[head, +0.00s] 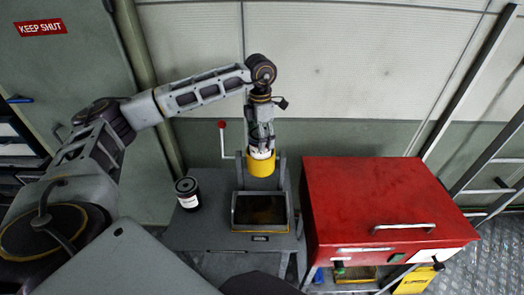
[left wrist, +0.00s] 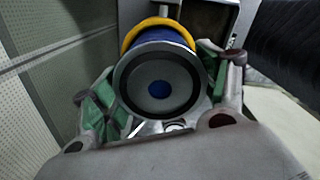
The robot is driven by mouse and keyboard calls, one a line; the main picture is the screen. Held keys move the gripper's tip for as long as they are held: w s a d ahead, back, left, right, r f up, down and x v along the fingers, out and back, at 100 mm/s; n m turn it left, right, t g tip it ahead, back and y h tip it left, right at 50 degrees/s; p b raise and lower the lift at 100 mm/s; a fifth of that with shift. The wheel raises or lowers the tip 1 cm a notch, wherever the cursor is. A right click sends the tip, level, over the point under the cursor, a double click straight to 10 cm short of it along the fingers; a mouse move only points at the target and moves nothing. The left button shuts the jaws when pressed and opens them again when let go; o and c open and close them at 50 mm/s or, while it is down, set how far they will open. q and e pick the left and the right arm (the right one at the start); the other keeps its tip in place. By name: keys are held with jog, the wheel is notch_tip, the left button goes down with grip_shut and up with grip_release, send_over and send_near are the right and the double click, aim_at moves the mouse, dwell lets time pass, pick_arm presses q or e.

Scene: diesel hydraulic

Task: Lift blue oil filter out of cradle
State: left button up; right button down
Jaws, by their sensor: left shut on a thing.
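The blue oil filter (left wrist: 157,84) shows in the left wrist view as a dark round end with a blue centre and a strip of blue side. My left gripper (left wrist: 160,95) has its green-padded fingers on both sides of it and is shut on it. A yellow ring (left wrist: 160,24) lies behind the filter. In the head view my left gripper (head: 261,140) points down over a yellow round part (head: 261,165), above the back of the grey bench. Little of the filter's blue shows there. I cannot tell whether it still sits in the cradle. My right gripper is not in view.
A dark tray (head: 260,210) sits on the grey bench (head: 208,232). A black canister with a white label (head: 187,193) stands at the bench's left. A red-knobbed lever (head: 222,127) rises beside the gripper. A red cabinet (head: 365,195) stands close on the right.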

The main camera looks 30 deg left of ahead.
pick_arm(q)
jog(key=shift+r, duration=0.45)
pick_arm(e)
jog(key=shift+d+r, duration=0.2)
pick_arm(q)
jog(key=shift+r+p, duration=0.35)
jog(key=shift+r, duration=0.1)
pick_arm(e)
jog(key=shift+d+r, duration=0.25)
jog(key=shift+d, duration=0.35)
pick_arm(q)
jog(key=shift+r, duration=0.1)
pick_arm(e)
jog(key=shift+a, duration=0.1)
pick_arm(q)
jog(key=shift+r+p, duration=0.35)
jog(key=shift+r, duration=0.2)
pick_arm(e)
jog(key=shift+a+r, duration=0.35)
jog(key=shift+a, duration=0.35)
pick_arm(q)
jog(key=shift+r, duration=0.15)
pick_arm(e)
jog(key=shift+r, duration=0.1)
pick_arm(q)
jog(key=shift+r, duration=0.2)
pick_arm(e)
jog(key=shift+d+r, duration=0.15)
